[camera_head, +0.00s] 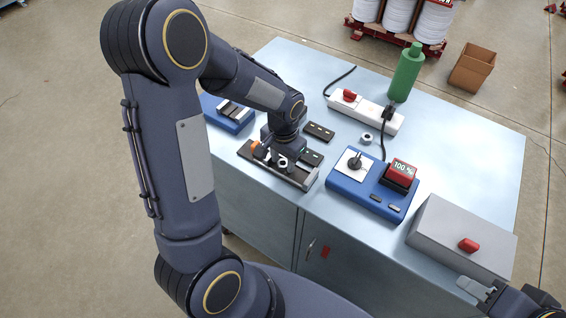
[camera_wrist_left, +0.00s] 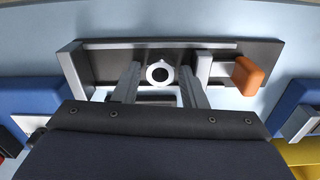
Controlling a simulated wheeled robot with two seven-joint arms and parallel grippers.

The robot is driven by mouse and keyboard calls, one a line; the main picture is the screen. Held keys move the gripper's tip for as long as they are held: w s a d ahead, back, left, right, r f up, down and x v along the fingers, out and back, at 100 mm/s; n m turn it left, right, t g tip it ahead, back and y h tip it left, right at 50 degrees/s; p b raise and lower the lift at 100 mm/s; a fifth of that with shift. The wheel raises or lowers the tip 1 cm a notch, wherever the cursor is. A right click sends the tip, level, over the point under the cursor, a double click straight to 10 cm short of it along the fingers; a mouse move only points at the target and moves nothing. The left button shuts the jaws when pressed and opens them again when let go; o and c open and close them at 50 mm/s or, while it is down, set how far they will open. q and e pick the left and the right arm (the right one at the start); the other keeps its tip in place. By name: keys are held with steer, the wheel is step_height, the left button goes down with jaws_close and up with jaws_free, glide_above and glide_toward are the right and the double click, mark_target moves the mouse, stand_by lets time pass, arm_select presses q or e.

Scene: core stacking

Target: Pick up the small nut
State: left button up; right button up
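A small pale round nut (camera_wrist_left: 160,73) with a dark hole is in the dark fixture tray (camera_wrist_left: 230,45) in the left wrist view. My left gripper (camera_wrist_left: 159,76) has one finger on each side of the nut, with a narrow gap showing; it looks open around it. In the head view the nut (camera_head: 283,162) shows beneath my left gripper (camera_head: 275,155), partly hidden by it. Another ring-shaped nut (camera_head: 367,138) lies on the table to the right. My right gripper (camera_head: 483,289) is at the lower right corner, partly cut off, its opening unclear.
An orange block (camera_wrist_left: 248,76) is at the right of the tray. A blue station (camera_head: 340,185) with a red display stands right of it, then a grey box (camera_head: 460,235) with a red knob. A power strip (camera_head: 365,110) and green bottle (camera_head: 405,72) stand behind.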

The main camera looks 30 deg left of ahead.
arm_select(q)
steer(key=shift+c, duration=0.5)
steer(key=c, duration=0.7)
steer(key=shift+o, duration=0.2)
steer(key=shift+r, duration=0.1)
